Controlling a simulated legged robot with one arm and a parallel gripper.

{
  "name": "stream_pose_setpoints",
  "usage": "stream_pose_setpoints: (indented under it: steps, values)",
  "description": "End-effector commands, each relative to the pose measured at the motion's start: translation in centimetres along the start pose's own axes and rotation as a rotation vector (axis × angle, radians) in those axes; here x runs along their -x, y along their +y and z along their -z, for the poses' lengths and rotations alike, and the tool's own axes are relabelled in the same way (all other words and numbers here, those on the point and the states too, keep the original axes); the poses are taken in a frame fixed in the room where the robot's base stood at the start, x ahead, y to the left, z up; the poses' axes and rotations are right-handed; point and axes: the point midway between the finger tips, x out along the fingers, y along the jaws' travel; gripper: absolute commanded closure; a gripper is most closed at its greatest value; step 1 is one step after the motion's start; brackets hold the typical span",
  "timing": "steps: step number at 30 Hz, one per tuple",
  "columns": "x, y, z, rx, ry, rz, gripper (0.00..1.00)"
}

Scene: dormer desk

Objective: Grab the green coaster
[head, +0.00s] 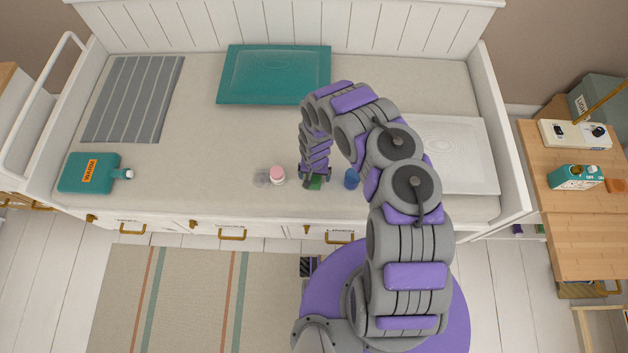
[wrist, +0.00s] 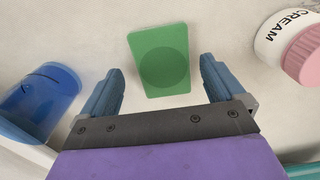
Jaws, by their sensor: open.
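The green coaster (wrist: 163,62) lies flat on the pale bed surface in the wrist view, a rounded green piece with a darker round patch. In the head view the coaster (head: 315,183) is a small green patch, partly hidden by my gripper (head: 313,180). In the wrist view my gripper (wrist: 160,92) is open, with blue fingers wide apart. The coaster lies between and beyond the fingertips, with neither finger visibly touching it.
In the wrist view, a blue cup (wrist: 38,103) lies left of my gripper and a pink-capped cream jar (wrist: 292,45) right.

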Motion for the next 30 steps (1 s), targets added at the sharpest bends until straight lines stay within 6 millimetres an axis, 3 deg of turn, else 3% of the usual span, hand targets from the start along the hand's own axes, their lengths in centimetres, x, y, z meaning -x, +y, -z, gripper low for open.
stream_pose_setpoints:
  steps: [3,11,30]
  values:
    - [-1.07,-0.23,-0.10,0.002,0.000,-0.002,0.04]
    - [-0.98,-0.26,-0.02,0.000,0.002,-0.002,0.05]
    - [-0.96,-0.27,0.03,0.000,0.002,-0.001,0.65]
